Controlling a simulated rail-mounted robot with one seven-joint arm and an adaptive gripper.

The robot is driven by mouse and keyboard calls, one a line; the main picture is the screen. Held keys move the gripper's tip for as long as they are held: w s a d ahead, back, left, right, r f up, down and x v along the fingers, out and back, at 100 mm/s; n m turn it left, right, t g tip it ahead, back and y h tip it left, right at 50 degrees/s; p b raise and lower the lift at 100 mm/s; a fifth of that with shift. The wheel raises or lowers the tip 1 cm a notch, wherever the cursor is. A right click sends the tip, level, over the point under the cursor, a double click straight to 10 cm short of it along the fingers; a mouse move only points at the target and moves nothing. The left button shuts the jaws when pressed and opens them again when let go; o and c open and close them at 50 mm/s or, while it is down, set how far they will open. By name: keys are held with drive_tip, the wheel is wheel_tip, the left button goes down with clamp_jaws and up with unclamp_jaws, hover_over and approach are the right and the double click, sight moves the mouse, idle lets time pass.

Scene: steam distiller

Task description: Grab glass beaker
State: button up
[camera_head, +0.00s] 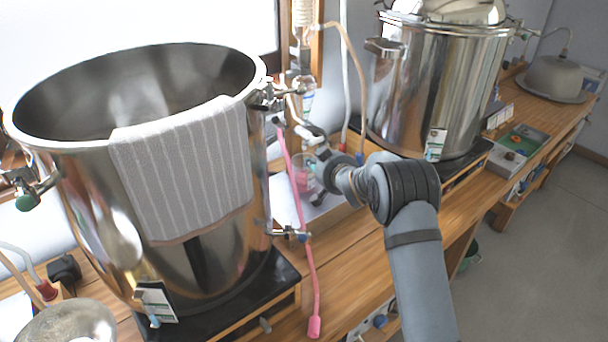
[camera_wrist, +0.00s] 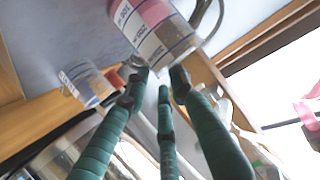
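A clear glass beaker (camera_wrist: 165,38) with printed markings and a pink upper part shows at the top of the wrist view. In the head view what looks like the same beaker (camera_head: 302,181) stands behind the left steel pot's edge, partly hidden by my gripper (camera_head: 322,172). My gripper's green fingers (camera_wrist: 158,80) are spread apart, with their tips close to the beaker's near edge. Nothing is clearly clamped between them. I cannot tell whether any tip touches the glass. A second, smaller marked vessel (camera_wrist: 86,84) is left of the fingers in the wrist view.
A large open steel pot (camera_head: 90,215) with a striped towel (camera_head: 185,170) stands left. A closed steel vessel (camera_head: 445,95) stands right. A pink tube (camera_head: 298,220) hangs close left of my gripper. The wooden bench (camera_head: 350,262) is bare in front of it.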

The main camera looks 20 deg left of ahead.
clamp_jaws()
idle(0.9)
